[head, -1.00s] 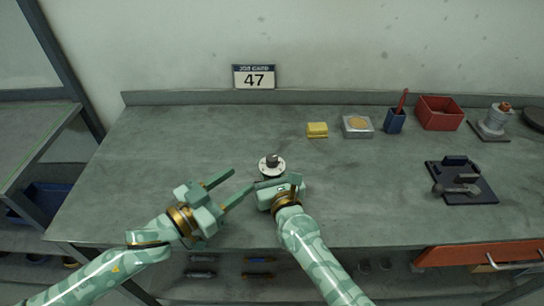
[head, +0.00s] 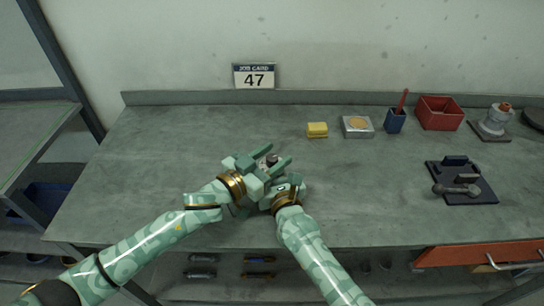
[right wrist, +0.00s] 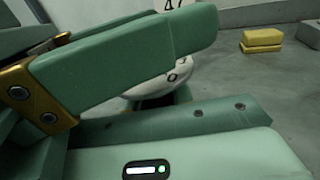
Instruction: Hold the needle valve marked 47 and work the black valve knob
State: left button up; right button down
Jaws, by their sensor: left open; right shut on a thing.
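The needle valve stands upright on the workbench, mostly hidden by my grippers. Its black valve knob (head: 271,159) shows as a dark top between the fingers of my left gripper (head: 273,156). My left gripper is open, with one finger on each side of the knob; I cannot tell whether they touch it. My right gripper (head: 281,189) is shut on the valve below the knob, at its near side.
The job card marked 47 (head: 254,77) stands at the back wall. A yellow block (head: 317,129), a metal tin (head: 358,127), a blue cup (head: 395,121), a red bin (head: 440,113) and a dark fixture (head: 462,181) are to the right. The bench's left side is clear.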

pick_arm(q)
jog(key=c, duration=1)
jog(key=shift+m+g+h, duration=0.3)
jog(key=shift+g, duration=0.1)
jog(key=m+g+h, duration=0.1)
jog(key=m+g, duration=0.1)
jog(key=g, duration=0.1)
jog(key=m+g+h, duration=0.2)
jog(key=g, duration=0.1)
jog(key=shift+w+m, duration=0.1)
jog(key=shift+m, duration=0.2)
jog(key=m+g, duration=0.2)
jog(key=g, duration=0.1)
jog(key=m+g+h, duration=0.1)
jog(key=m+g, duration=0.1)
jog(key=g, duration=0.2)
jog(key=shift+f+m+g, duration=0.1)
jog(key=shift+m+g, duration=0.2)
jog(key=shift+m, duration=0.1)
jog(key=shift+g, duration=0.4)
jog(key=o, duration=1)
jog(key=shift+a, duration=0.15)
